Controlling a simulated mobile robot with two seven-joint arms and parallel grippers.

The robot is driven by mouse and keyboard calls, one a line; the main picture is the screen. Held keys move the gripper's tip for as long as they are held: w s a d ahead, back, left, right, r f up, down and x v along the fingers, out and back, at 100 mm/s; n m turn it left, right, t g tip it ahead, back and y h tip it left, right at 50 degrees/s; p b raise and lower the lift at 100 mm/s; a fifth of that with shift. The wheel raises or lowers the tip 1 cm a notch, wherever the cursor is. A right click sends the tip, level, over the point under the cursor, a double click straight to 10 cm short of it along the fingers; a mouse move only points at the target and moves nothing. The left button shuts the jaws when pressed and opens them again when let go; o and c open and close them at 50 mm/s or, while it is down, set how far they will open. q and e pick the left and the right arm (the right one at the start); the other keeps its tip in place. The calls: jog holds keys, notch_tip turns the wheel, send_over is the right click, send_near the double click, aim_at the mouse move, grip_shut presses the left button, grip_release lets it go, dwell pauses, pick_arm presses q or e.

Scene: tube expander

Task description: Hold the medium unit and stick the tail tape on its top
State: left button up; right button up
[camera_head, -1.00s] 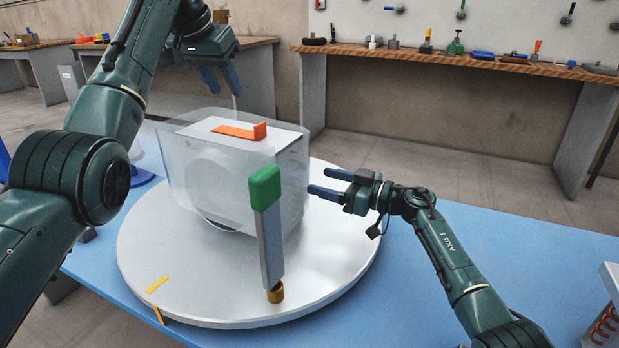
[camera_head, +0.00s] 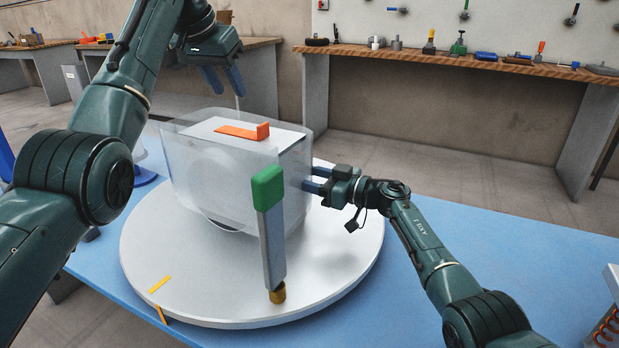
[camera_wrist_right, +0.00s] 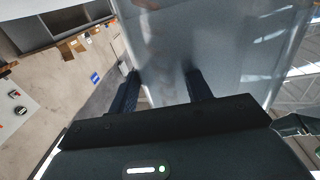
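The medium unit (camera_head: 185,140) is a white box wrapped in translucent film, upright on a round white turntable (camera_head: 150,250). The orange tail tape (camera_head: 235,131) lies on its top, with one end bent up at the right. My left gripper (camera_head: 228,90) is open and empty, fingers down, above and behind the unit. My right gripper (camera_head: 310,179) is open at the unit's right side, fingertips at the film. In the right wrist view its fingers (camera_wrist_right: 162,85) are apart before the film (camera_wrist_right: 225,40); I cannot tell whether they touch it.
A grey post with a green cap (camera_head: 268,188) and brass foot stands in front of the unit. The turntable sits on a blue table (camera_head: 450,250), clear at the right apart from a spring device (camera_head: 608,320) at the edge. A tool bench (camera_head: 450,62) stands behind.

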grip_shut()
dwell(0.3)
jog(key=shift+c, duration=2.1)
grip_release()
jog(key=shift+c, duration=1.2)
grip_shut()
